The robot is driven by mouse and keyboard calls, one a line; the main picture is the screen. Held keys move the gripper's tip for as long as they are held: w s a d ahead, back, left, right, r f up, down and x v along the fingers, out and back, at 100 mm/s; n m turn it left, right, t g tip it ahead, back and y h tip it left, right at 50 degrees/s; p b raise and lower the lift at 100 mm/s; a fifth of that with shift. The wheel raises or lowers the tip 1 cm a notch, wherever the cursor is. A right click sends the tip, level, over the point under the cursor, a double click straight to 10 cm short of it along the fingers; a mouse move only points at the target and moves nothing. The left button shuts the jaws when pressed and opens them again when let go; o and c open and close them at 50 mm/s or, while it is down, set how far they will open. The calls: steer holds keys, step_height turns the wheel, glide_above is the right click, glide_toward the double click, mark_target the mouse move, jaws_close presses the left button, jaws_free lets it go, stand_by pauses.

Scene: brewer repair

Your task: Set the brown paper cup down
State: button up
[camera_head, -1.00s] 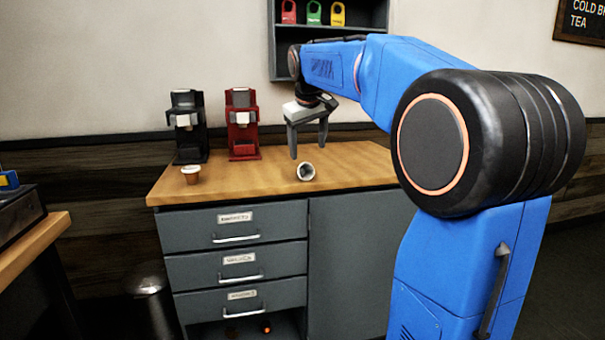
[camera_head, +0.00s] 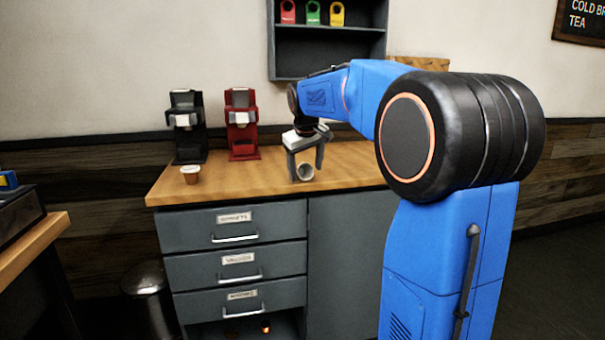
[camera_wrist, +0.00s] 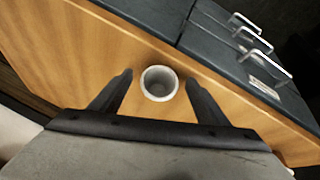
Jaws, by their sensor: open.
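A small brown cup (camera_head: 190,175) with a pale rim stands upright on the wooden counter (camera_head: 345,162), in front of the black brewer. The wrist view shows the same cup (camera_wrist: 159,83) between the spread fingertips (camera_wrist: 159,76), with a gap on both sides. Its outer wall is mostly hidden there.
A black brewer (camera_head: 187,128) and a red brewer (camera_head: 241,126) stand at the back left of the counter. Grey drawers (camera_head: 232,231) with handles lie below. A wall shelf (camera_head: 330,50) hangs above. The counter right of the tipped cup looks clear.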

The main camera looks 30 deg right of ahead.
steer(key=c, duration=1.2)
steer(key=shift+r, duration=0.1)
